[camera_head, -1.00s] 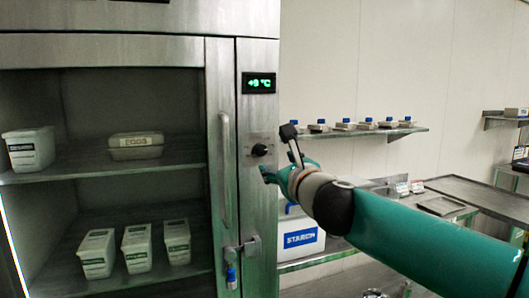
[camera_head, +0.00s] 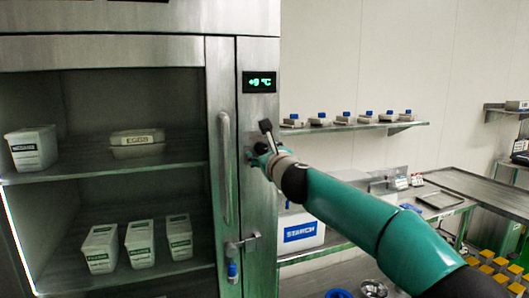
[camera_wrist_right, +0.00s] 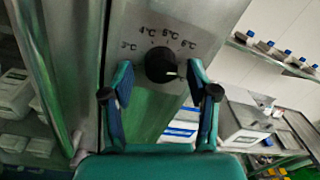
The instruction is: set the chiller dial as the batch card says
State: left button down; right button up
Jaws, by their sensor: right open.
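The chiller dial (camera_wrist_right: 160,65) is a round black knob on the steel column, with temperature marks above it, among them 4 °C and 6 °C. A pale pointer line on the knob points to the lower right in the right wrist view. The green display (camera_head: 259,82) above reads about +9 °C. My right gripper (camera_wrist_right: 160,88) is open, one finger on either side of the knob in that view; I cannot tell whether they touch it. In the head view my right gripper (camera_head: 259,150) hides the dial. My left gripper is out of view. I cannot make out a batch card.
The chiller's long door handle (camera_head: 225,167) and a latch (camera_head: 242,244) are left of and below the dial. Labelled tubs stand on the chiller shelves. A wall shelf (camera_head: 352,128) with several blue-topped containers and a starch bin (camera_head: 300,233) are to the right.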

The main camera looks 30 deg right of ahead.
grip_shut()
